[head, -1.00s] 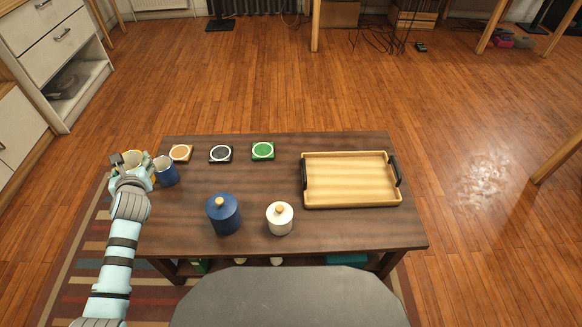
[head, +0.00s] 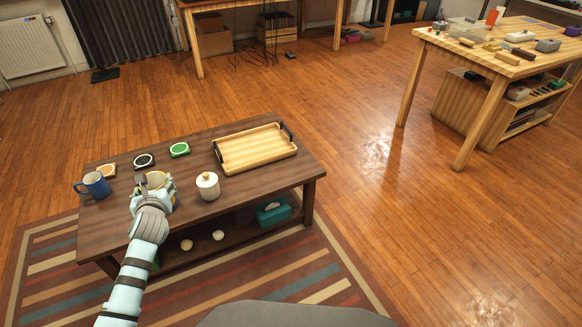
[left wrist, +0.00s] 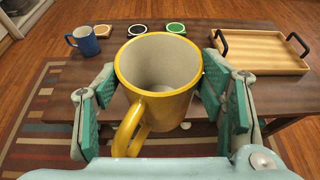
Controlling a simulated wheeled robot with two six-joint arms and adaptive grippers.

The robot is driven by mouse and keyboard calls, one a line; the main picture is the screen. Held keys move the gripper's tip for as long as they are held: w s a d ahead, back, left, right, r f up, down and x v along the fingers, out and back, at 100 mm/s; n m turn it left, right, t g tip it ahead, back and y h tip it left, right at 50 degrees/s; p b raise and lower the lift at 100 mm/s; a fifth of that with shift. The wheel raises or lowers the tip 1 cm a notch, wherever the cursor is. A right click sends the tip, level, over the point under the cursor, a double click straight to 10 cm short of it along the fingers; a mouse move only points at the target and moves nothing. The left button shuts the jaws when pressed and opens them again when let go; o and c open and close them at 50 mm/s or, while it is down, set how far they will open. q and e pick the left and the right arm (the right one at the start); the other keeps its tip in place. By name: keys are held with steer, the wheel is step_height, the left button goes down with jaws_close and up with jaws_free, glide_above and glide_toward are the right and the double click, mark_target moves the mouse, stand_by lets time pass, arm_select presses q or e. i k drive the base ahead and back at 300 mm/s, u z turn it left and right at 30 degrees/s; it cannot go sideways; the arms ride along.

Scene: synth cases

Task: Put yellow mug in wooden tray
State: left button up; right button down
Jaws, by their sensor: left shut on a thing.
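The yellow mug (left wrist: 167,108), white inside and empty, is in my left gripper (left wrist: 163,100), with one finger on each side. Its handle points towards the wrist. In the head view the gripper (head: 155,188) partly covers the mug (head: 158,180), which is over the front part of the dark table, right of the blue mug. The wooden tray (head: 255,166), pale with black handles, lies empty at the table's far right end. It also shows at the right of the left wrist view (left wrist: 262,58). My right gripper is not in view.
The dark table (head: 215,208) carries a blue mug (head: 94,184), a white lidded jar (head: 207,186) close right of the gripper, and orange (head: 106,171), black (head: 144,160) and green (head: 180,150) coasters. The blue jar is not visible now. A workbench (head: 470,55) stands at the right.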

mark_target(245, 155)
steer(key=z, duration=0.9)
steer(key=i, duration=1.25)
steer(key=u, duration=0.6)
steer(key=i, duration=0.75)
steer(key=u, duration=0.7)
